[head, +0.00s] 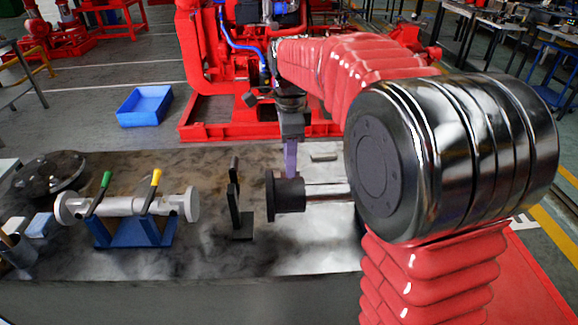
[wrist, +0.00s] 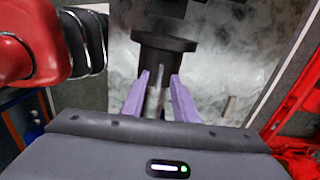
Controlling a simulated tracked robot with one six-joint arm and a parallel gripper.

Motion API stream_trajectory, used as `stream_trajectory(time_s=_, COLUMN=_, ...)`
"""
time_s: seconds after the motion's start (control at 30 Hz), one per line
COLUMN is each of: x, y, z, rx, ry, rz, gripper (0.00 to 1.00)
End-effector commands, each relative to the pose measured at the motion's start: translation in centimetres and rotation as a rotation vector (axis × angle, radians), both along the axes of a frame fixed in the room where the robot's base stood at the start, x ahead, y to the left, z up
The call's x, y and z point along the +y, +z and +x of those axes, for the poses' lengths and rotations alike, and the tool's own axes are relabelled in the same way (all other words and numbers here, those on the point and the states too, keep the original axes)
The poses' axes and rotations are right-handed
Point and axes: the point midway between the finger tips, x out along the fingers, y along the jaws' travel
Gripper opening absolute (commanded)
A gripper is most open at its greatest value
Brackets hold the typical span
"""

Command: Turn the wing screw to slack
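My gripper (head: 291,172) points straight down, its purple fingers just over a black flanged collar (head: 288,194) that sits on a thick silver shaft (head: 328,193). In the wrist view the collar's wide black flange (wrist: 164,42) lies beyond the fingertips. My gripper (wrist: 158,78) is open there, with a finger on each side. A narrow silver upright piece (wrist: 156,96), which looks like the wing screw seen edge-on, stands between the fingers with a gap on the right. I cannot tell whether the left finger touches it. The wing screw is not distinguishable in the head view.
A black upright bracket (head: 236,205) stands left of the collar. Further left is a silver pipe piece (head: 125,206) with green and yellow levers on a blue stand. A dark round flange (head: 50,173) lies at the far left. A blue bin (head: 145,106) is on the floor.

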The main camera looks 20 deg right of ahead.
Motion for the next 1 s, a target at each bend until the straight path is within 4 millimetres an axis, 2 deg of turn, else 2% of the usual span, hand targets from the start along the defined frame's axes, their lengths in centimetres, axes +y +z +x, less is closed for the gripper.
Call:
stream_trajectory(time_s=0.2, x=0.0, y=-1.8, z=0.0, rx=0.002, ry=0.000, rz=0.000, gripper=0.27)
stream_trajectory(time_s=0.5, x=0.0, y=-1.9, z=0.0, rx=0.001, ry=-0.001, rz=0.000, gripper=0.27)
stream_trajectory(time_s=0.87, x=-0.1, y=-1.9, z=0.0, rx=0.000, ry=-0.001, rz=0.000, gripper=0.01)
stream_trajectory(time_s=1.0, x=-0.1, y=-1.9, z=0.0, rx=-0.001, ry=-0.001, rz=0.000, gripper=0.00)
